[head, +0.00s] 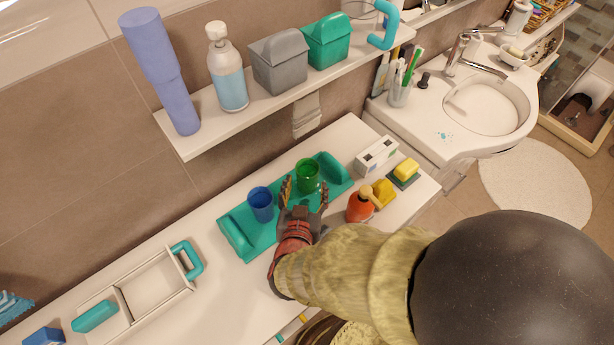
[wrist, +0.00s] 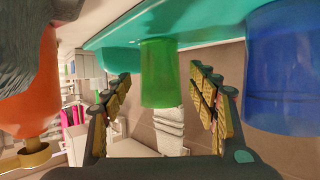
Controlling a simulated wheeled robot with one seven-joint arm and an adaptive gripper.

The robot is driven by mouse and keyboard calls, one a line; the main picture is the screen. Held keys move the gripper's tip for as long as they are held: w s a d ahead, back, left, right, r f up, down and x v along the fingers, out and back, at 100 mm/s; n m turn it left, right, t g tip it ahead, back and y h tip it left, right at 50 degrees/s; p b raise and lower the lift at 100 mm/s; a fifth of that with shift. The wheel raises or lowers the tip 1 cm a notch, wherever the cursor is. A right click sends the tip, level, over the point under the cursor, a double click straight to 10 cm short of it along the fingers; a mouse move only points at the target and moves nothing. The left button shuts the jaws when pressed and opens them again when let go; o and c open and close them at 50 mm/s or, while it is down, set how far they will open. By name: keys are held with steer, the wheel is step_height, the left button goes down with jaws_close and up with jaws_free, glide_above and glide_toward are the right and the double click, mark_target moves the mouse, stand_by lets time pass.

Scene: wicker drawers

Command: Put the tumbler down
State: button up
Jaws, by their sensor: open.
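The green tumbler (head: 307,176) stands on a teal tray (head: 238,238) on the white counter in the head view. A blue tumbler (head: 261,203) stands on the same tray, to its left. My gripper (head: 305,194) is open low over the tray, just in front of the green tumbler. The wrist view looks upside down. There the green tumbler (wrist: 159,75) is between my two spread fingers (wrist: 162,92), with a gap on each side. The blue tumbler (wrist: 285,70) is outside the right finger in that view.
An orange bottle (head: 360,205) stands close to the right of my gripper. Yellow sponges (head: 406,168) and a white box (head: 377,155) are further right. A white caddy (head: 155,283) lies on the left. A shelf (head: 285,97) with containers hangs above the counter.

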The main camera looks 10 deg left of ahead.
steer(key=p+v, duration=0.2)
steer(key=v, duration=0.5)
steer(key=shift+s, duration=0.15)
stand_by(0.4)
